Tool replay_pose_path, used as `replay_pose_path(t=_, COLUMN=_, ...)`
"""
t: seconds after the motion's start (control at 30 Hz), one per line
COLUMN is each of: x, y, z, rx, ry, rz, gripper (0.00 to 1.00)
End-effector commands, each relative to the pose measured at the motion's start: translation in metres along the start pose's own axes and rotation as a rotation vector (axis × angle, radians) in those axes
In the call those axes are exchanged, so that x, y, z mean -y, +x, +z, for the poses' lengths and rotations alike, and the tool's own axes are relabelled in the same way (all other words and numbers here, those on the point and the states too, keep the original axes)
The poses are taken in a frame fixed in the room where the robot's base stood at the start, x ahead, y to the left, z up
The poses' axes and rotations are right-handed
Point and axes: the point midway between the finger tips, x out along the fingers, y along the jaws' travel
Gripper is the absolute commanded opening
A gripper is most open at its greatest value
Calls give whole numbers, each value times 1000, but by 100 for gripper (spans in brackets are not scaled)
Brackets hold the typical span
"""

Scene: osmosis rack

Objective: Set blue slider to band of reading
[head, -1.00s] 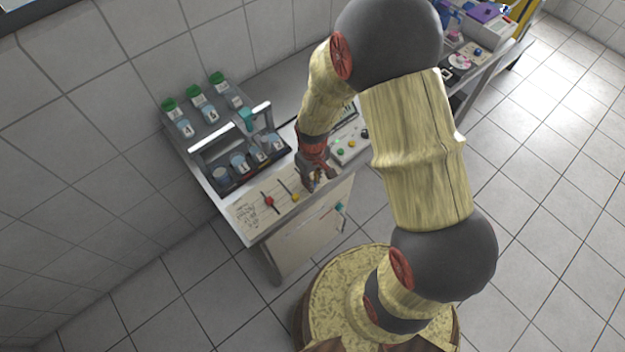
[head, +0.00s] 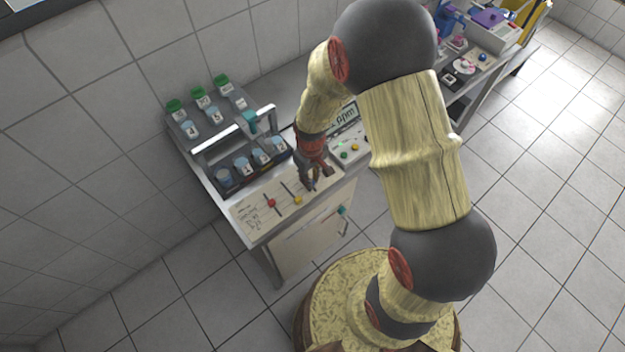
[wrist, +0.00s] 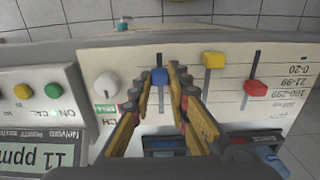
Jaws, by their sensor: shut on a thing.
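The blue slider (wrist: 159,76) stands in the upper part of its slot in the wrist view, between the fingertips of my gripper (wrist: 160,72), which is shut on it. In the head view my gripper (head: 316,184) is over the panel and hides the blue slider. The panel (wrist: 230,102) has printed bands 0-20, 21-99 and 100-299, upside down in the wrist view. I cannot tell exactly which band the blue slider is level with. The meter display (wrist: 50,155) reads 11 ppm.
The yellow slider (wrist: 213,60) and red slider (wrist: 255,88) are right of the blue one in the wrist view. A white knob (wrist: 106,85) is to its left. A rack with labelled jars (head: 240,160) stands behind the panel in the head view.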

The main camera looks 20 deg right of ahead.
Motion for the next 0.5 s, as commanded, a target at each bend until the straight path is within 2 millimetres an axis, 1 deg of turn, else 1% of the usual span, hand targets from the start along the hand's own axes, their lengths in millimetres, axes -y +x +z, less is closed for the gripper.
replay_pose_path(t=0.07, x=0, y=0, z=0, rx=-1, ry=0, rz=0, gripper=21)
replay_pose_path(t=0.33, x=0, y=0, z=0, rx=-1, ry=0, rz=0, gripper=36)
replay_pose_path(t=0.5, x=0, y=0, z=0, rx=-1, ry=1, rz=0, gripper=36)
